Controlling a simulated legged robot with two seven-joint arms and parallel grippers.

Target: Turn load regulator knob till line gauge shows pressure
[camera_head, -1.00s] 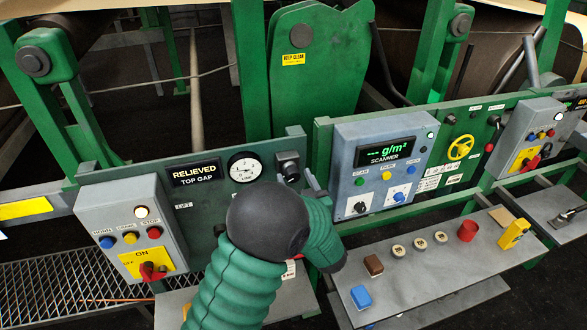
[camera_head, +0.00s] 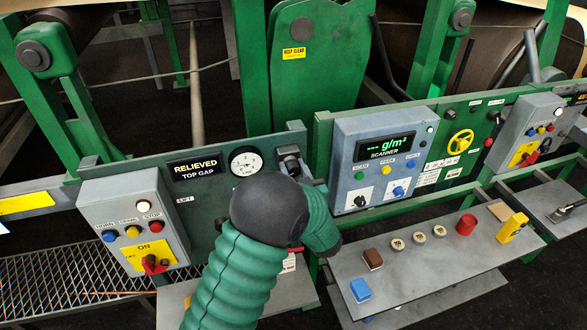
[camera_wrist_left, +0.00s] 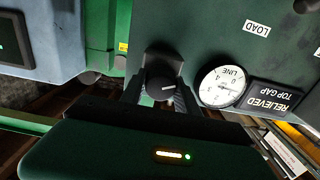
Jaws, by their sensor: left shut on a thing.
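The load regulator knob (camera_head: 289,160) is a dark round knob on the green panel, right of the line gauge. In the left wrist view the knob (camera_wrist_left: 161,88) sits between the fingers of my left gripper (camera_wrist_left: 158,94), which is shut on it. A pale mark shows on its face. The white line gauge (camera_head: 245,162) also shows in the wrist view (camera_wrist_left: 222,86), upside down, with its needle too small to read surely. The display (camera_head: 196,168) reads "RELIEVED TOP GAP". My left arm hides the panel below the knob. My right gripper is out of view.
A grey switch box (camera_head: 133,222) with a red knob stands left of the panel. The scanner box (camera_head: 384,158) is close on the right. A grey shelf (camera_head: 400,291) below it holds small blocks, discs and a red cup.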

